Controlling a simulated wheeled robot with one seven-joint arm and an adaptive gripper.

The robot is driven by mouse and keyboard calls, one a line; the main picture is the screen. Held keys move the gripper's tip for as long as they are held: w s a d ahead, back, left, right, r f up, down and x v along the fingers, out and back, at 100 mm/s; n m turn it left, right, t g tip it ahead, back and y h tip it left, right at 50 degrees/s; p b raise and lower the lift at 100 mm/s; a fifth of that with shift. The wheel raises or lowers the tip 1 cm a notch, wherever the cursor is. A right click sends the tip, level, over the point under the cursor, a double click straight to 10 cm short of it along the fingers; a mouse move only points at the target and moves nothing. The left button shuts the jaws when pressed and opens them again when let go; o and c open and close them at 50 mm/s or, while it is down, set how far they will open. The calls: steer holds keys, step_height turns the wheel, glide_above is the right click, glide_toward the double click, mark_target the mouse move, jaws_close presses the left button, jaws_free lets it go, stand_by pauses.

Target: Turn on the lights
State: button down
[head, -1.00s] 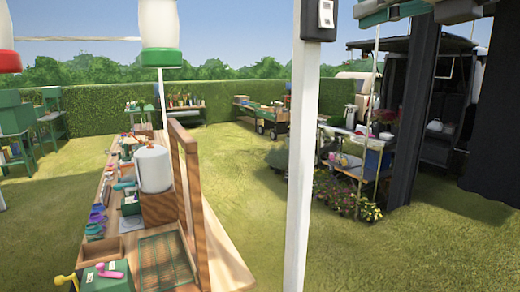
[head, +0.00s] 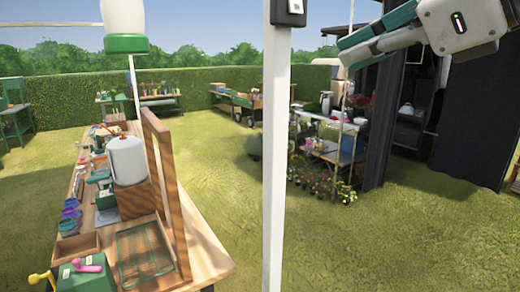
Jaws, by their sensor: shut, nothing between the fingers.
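A black switch box with a white switch (head: 292,6) is fixed high on the white post (head: 275,150), cut by the top edge of the head view. Whether the switch is on or off cannot be told. My gripper (head: 341,50) reaches in from the top right, with its green and grey fingers pointing left toward the post. It is shut and empty. In the picture its fingertips are a little right of and below the switch box, with a visible gap between them. No lit lamp can be made out.
A wooden workbench (head: 205,262) with a white canister (head: 127,160) and an upright wooden frame stands left of the post. A white hanging object with a green base (head: 124,25) is at upper left. A dark curtain (head: 470,120) hangs right.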

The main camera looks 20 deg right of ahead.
steer(key=s+a+f+n+g+h, duration=0.1)
steer(key=a+f+n+g, duration=0.1)
steer(key=f+n, duration=0.6)
steer(key=s+a+f+n+g+h, duration=0.1)
steer(key=s+f+n+g, duration=0.1)
steer(key=f+n, duration=0.6)
steer(key=shift+a+f+g, duration=0.4)
steer(key=shift+f+g, duration=0.5)
steer(key=shift+f, duration=0.75)
steer(key=shift+s+r, duration=0.1)
steer(key=shift+r, duration=0.05)
steer(key=w+d+r+m+t+p, duration=0.1)
steer(key=d+r, duration=0.1)
steer(key=r, duration=0.9)
steer(key=w+d+r+m+t+p, duration=0.1)
steer(key=d+r+m+p, duration=0.1)
steer(key=r, duration=0.9)
steer(key=w+d+r+m+t+p, duration=0.1)
steer(key=d+r, duration=0.2)
steer(key=r, duration=0.8)
steer(key=shift+w+d+r+m+y+p, duration=0.2)
steer(key=shift+w+r+m+y+p, duration=0.05)
steer(key=shift+w+m+y+p, duration=0.05)
steer(key=shift+w+f, duration=0.1)
